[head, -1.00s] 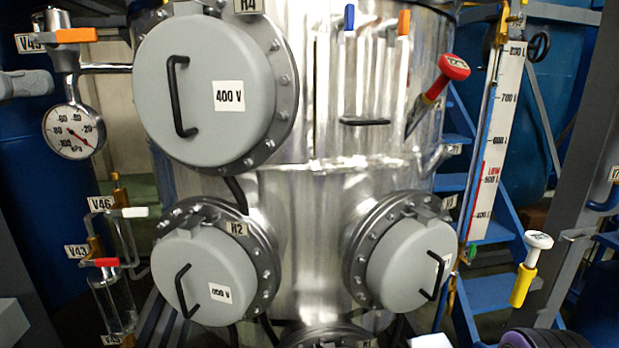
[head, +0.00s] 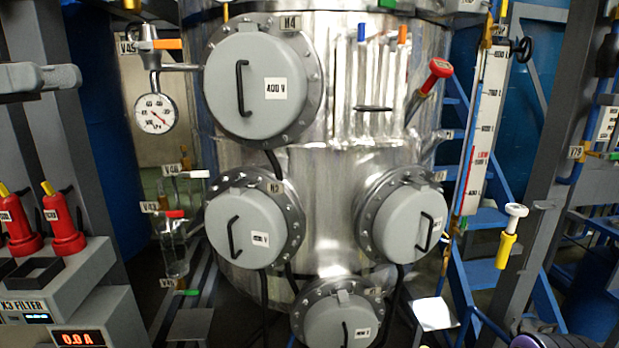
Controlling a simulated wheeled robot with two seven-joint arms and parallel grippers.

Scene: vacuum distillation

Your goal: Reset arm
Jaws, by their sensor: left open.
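My left gripper (head: 60,78) appears as a grey, blunt-ended shape at the left edge of the head view. Its jaws are open, and I see nothing between them. It stands clear of the steel vessel, left of the round pressure gauge (head: 155,113). The arm behind it is mostly cut off by the frame edge. My right gripper is not in view.
The steel vessel (head: 325,215) with several grey round heater covers fills the middle. A filter unit (head: 60,270) with red bottle-like parts (head: 64,235) stands at lower left.

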